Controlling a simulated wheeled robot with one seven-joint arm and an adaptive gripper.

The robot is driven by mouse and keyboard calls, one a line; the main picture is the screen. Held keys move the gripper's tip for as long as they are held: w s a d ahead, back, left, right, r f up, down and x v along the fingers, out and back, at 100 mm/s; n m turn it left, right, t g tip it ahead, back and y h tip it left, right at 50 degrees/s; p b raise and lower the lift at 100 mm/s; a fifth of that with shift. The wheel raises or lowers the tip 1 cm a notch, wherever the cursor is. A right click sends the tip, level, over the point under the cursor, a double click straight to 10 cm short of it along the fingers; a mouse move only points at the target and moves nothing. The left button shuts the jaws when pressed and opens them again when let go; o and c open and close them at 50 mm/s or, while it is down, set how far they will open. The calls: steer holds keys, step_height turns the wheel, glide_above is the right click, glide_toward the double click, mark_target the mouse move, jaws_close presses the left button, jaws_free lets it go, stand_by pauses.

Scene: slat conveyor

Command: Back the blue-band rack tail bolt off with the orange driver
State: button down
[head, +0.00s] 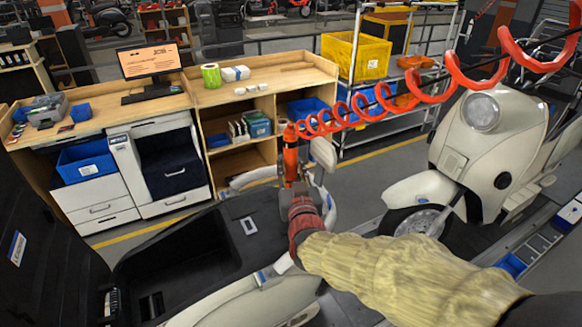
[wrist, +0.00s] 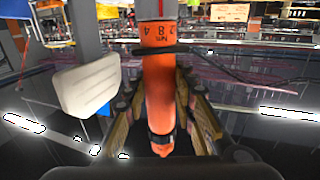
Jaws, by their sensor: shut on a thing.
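The orange driver (head: 291,158) stands upright in my gripper (head: 304,192), in front of the wooden benches in the head view. In the wrist view the driver (wrist: 158,85) fills the middle, with marks on its orange collar, and my gripper's fingers (wrist: 165,112) close on it from both sides. A red coiled line (head: 395,95) runs from the driver's top to the upper right. The near scooter (head: 235,300) lies below my gripper, its black seat bay open. I cannot make out a blue-band rack or its tail bolt; my gripper and sleeve cover part of that area.
A pale pad (wrist: 88,85) stands close left of the driver in the wrist view. A cream scooter (head: 470,150) stands at the right. A raised black seat (head: 40,240) is at the left. The workbench (head: 265,75) is behind, with some open floor before it.

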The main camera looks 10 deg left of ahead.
mark_target(292, 148)
steer(key=shift+r, duration=0.8)
steer(key=shift+r+p, duration=1.35)
steer(key=shift+r, duration=1.35)
